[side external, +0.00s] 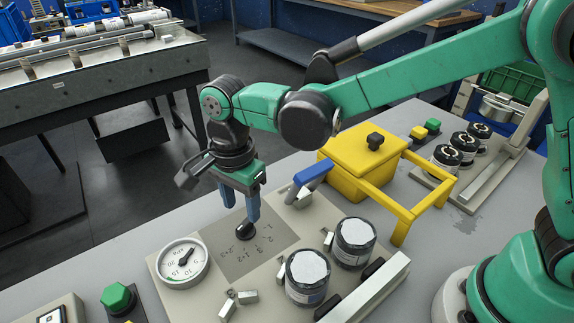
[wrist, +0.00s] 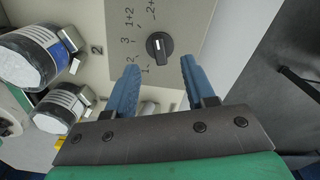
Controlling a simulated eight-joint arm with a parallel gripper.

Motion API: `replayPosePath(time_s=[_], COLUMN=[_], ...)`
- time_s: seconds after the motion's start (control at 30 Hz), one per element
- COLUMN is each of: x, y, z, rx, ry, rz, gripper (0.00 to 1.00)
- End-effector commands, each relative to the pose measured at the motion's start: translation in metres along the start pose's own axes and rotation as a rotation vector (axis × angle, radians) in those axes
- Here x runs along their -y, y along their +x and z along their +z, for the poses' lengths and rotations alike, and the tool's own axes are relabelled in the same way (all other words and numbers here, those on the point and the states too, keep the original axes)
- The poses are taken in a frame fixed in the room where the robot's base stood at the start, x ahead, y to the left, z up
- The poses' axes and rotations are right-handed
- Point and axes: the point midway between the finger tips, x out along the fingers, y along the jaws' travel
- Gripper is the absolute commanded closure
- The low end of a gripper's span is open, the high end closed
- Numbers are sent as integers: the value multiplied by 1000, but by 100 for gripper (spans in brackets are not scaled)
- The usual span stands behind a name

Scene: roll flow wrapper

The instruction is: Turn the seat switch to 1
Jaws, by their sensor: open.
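The seat switch (side external: 243,231) is a small black knob on a grey label plate (side external: 265,252) with printed numbers around it. In the wrist view the knob (wrist: 160,45) has a white pointer mark, with 1, 2, 3 and 1+2 printed to its left; which number it points at is hard to tell. My gripper (side external: 241,210) has two blue fingers pointing down, just above the switch. In the wrist view my gripper (wrist: 158,66) is open and empty, its fingertips apart below the knob on either side, not visibly touching it.
A pressure gauge (side external: 182,262) sits left of the switch, and two silver-topped canisters (side external: 307,276) (side external: 355,242) to its right. A blue-handled lever (side external: 311,176) and a yellow box (side external: 360,150) stand behind. A green button (side external: 117,297) is at the front left.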

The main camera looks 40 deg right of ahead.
Motion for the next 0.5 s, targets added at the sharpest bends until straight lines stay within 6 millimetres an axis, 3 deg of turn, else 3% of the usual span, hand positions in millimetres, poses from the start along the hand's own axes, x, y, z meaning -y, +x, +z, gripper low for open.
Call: replayPosePath(time_s=[0.23, 0.5], x=[0, 0], y=[33, 41], z=[0, 0], rx=[0, 0], ry=[0, 0], rz=[0, -1], gripper=[51, 51])
